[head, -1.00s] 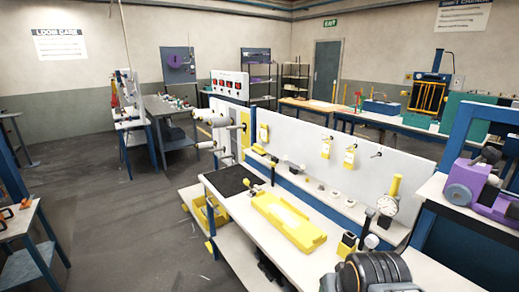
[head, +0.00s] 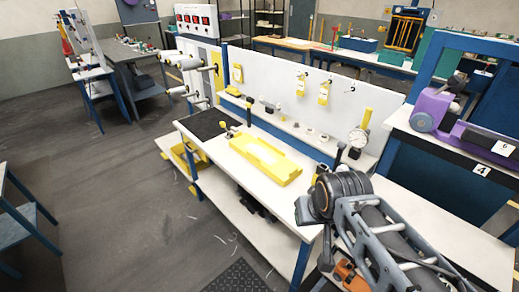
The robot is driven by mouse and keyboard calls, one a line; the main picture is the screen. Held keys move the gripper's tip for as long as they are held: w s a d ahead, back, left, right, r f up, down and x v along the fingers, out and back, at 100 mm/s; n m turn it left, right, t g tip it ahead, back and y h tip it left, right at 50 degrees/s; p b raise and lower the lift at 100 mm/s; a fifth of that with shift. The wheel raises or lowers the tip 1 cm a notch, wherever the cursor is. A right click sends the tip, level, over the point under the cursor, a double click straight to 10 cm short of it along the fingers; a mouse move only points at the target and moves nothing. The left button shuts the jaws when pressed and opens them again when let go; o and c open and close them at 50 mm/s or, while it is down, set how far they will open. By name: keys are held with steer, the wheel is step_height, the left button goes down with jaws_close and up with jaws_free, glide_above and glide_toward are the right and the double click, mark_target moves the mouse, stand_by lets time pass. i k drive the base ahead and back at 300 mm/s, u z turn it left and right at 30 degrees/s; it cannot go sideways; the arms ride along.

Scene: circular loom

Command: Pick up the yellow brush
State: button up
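I cannot pick out the yellow brush for certain. A small yellow-and-dark piece (head: 228,129) lies on the white bench at the left end of a yellow tray-like fixture (head: 262,157); it is too small to tell what it is. Another small yellow piece (head: 233,91) sits on the ledge behind. My arm reaches in from the lower right, with its dark round joint over the bench's right part. My gripper (head: 304,210) seems to be the grey end at the bench's front edge. Its fingers are not clear, and it touches none of these yellow pieces.
A dial gauge (head: 357,138) stands near the back panel (head: 285,85), where yellow tags hang. A black mat (head: 205,123) covers the bench's left end. A purple machine (head: 430,112) is at right. The floor (head: 110,190) at left is open.

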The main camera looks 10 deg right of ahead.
mark_target(232, 91)
steer(key=k, duration=0.6)
steer(key=u, duration=0.8)
steer(key=i, duration=1.3)
steer(key=u, duration=0.85)
steer(key=i, duration=2.2)
steer(key=z, duration=0.7)
steer(key=i, duration=1.15)
steer(key=z, duration=1.5)
steer(key=i, duration=0.55)
steer(key=z, duration=0.4)
